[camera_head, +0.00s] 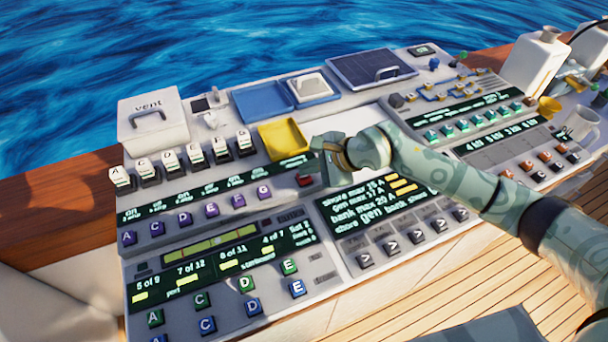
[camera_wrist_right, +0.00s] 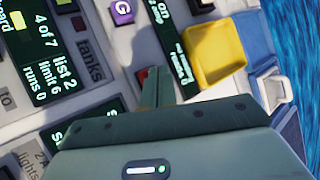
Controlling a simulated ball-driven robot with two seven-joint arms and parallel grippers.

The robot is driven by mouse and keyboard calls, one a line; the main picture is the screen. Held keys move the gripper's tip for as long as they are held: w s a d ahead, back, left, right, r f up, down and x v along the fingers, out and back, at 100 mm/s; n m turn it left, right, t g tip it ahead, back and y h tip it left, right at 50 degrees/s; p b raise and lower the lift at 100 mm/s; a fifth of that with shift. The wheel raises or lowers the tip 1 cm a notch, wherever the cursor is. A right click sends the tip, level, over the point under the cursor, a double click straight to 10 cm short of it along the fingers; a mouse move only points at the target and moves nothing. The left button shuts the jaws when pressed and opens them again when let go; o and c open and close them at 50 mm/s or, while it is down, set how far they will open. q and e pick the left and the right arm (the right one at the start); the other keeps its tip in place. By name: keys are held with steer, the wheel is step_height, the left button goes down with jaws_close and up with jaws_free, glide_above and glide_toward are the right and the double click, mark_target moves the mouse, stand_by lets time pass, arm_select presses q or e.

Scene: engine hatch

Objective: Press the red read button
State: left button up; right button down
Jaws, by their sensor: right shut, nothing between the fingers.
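The red button (camera_head: 306,181) sits on the grey console, below the yellow tray and left of the dark screen listing shore, gen and bank values. In the right wrist view, a small red patch of it (camera_wrist_right: 142,75) shows beside my fingertips, and the rest is hidden behind them. My right gripper (camera_head: 322,165) is shut and empty, just above and right of the button in the head view. Its closed fingers also show in the wrist view (camera_wrist_right: 155,78). Whether they touch the button, I cannot tell. My left gripper is not in view.
A yellow tray (camera_head: 284,138) lies just behind the gripper. Purple letter buttons (camera_head: 212,209) stand to the left, arrow buttons (camera_head: 413,235) to the front right. White containers (camera_head: 535,65) and a mug (camera_head: 580,124) stand at the right. Water lies beyond the console.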

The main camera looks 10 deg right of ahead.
steer(key=shift+f+b, duration=0.45)
steer(key=shift+f, duration=0.35)
stand_by(0.9)
steer(key=shift+r, duration=0.1)
steer(key=shift+r+p, duration=0.95)
steer(key=shift+r, duration=0.2)
steer(key=shift+r+p, duration=1.9)
steer(key=shift+r, duration=0.6)
steer(key=shift+r, duration=0.25)
step_height(320, 180, up, 7)
steer(key=p, duration=0.5)
glide_above(309, 177)
steer(key=shift+f, duration=0.35)
